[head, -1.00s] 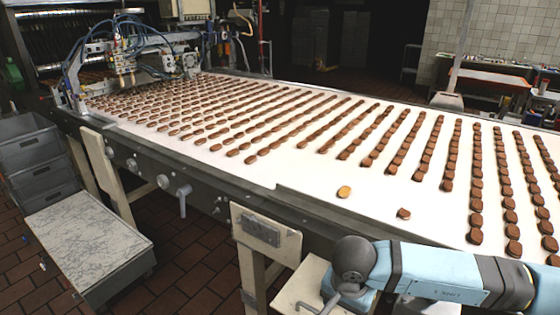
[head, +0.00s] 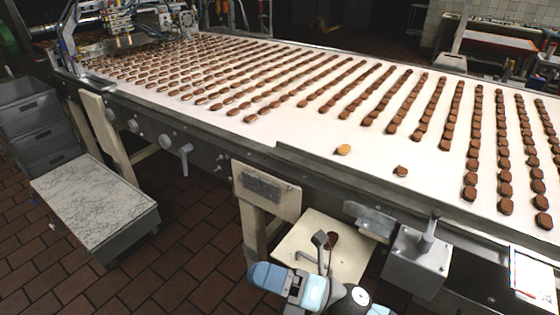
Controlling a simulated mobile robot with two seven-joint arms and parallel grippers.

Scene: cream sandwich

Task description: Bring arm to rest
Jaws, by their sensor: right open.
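My right gripper (head: 326,243) is at the bottom centre of the head view, above a pale side shelf in front of the conveyor. Its jaws are open; I see nothing held between them. The blue and white right arm (head: 315,293) is folded low at the bottom edge. My left gripper is not in view. The white conveyor belt (head: 300,135) carries many rows of brown sandwich biscuits. A lighter tan biscuit (head: 343,149) and a brown biscuit (head: 401,170) lie apart from the rows near the belt's front edge.
The pale shelf (head: 292,243) is under the gripper. A grey metal box with a lever (head: 418,258) stands right of it. A marble-topped cart (head: 95,205) and stacked grey crates (head: 38,125) are at left. Tiled floor is free between cart and shelf.

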